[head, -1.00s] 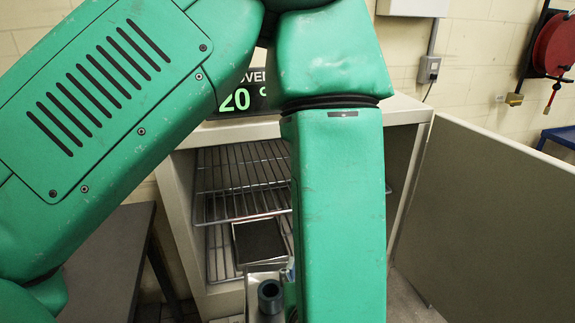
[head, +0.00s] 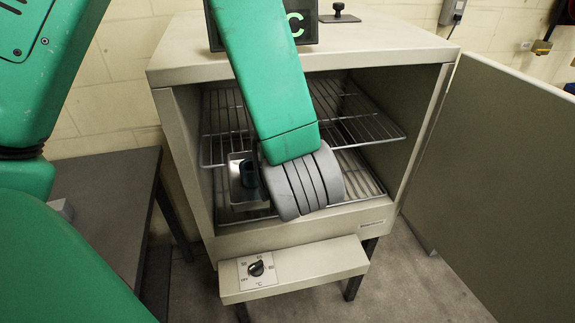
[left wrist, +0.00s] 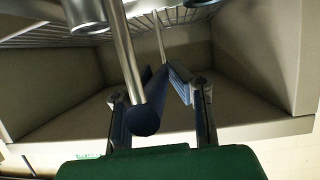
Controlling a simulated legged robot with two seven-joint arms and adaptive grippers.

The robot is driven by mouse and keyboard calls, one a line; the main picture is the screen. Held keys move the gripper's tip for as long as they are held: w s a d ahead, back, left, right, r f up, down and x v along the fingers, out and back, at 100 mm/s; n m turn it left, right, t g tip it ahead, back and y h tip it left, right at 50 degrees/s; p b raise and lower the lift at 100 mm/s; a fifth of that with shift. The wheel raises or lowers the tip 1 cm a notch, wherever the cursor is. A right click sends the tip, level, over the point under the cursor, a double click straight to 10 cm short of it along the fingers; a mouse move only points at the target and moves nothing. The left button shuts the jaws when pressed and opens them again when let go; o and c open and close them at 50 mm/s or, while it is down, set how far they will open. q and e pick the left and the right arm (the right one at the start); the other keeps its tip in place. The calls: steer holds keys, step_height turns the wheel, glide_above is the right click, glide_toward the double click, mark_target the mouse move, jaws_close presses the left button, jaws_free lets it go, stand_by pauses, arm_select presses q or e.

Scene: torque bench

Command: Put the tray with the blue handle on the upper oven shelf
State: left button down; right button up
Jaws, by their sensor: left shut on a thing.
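In the left wrist view the blue handle (left wrist: 147,112) lies between the fingers of my left gripper (left wrist: 154,96), which is shut on it. Bright metal rods run from the handle toward the top of that view; the tray's pan is not clear there. In the head view my green left forearm and grey wrist rings are at the oven opening and hide the fingers. The upper oven shelf (head: 370,129) is a wire rack, bare where visible. My right gripper is not in view.
The oven (head: 164,75) stands open, its door (head: 490,190) swung out to the right. A lower wire shelf (head: 358,185) lies below the upper one. A control panel (head: 318,268) juts out under the opening. A dark table (head: 100,195) stands left.

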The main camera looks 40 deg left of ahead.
arm_select(q)
steer(key=w+a+b, duration=0.3)
steer(key=w+a, duration=0.9)
steer(key=shift+a+f+b, duration=0.2)
steer(key=shift+a+b, duration=0.1)
steer(key=shift+a, duration=0.05)
steer(key=c, duration=1.5)
jaws_free()
steer(key=shift+s+f, duration=0.1)
steer(key=shift+d, duration=0.1)
